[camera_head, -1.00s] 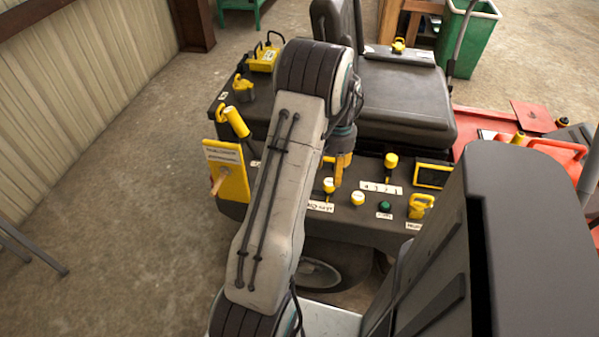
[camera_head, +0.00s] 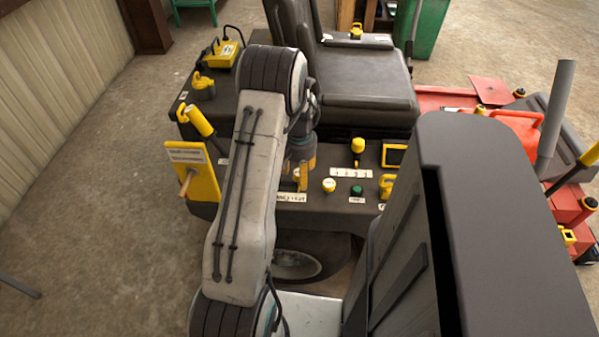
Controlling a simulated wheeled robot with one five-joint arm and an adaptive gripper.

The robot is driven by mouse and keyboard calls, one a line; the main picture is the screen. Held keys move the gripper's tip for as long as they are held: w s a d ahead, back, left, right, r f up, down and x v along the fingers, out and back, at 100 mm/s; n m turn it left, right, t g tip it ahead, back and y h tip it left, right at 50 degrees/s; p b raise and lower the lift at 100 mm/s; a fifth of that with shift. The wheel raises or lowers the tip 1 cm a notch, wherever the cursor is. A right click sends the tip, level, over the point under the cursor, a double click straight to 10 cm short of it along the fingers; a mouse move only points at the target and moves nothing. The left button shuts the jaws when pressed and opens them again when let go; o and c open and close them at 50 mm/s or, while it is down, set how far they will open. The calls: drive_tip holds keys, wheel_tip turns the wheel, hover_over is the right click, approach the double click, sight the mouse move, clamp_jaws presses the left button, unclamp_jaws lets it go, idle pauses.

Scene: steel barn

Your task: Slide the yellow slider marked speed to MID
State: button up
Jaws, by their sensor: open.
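My gripper (camera_head: 299,167) points down over the control panel, with its yellow fingertips apart. A small yellow slider knob (camera_head: 302,180) shows at the fingertips, just behind a white label strip (camera_head: 290,197). The label's print is too small to read surely, so I cannot confirm the speed mark or the MID position. The knob seems to lie between or just beyond the fingers; I cannot tell whether they touch it. My arm hides the panel to the left of the knob.
Close to the right are a pale yellow button (camera_head: 329,184), a green button (camera_head: 356,190), a yellow-topped lever (camera_head: 358,146) and a yellow handle (camera_head: 387,183). The black seat (camera_head: 368,80) rises behind.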

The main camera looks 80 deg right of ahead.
clamp_jaws()
drive_tip(key=w, duration=0.4)
drive_tip(key=shift+w+a, duration=0.2)
drive_tip(key=shift+w, duration=0.15)
unclamp_jaws()
drive_tip(key=shift+s, duration=0.1)
idle(0.4)
wheel_tip(320, 180, up, 12)
idle(0.8)
idle(0.7)
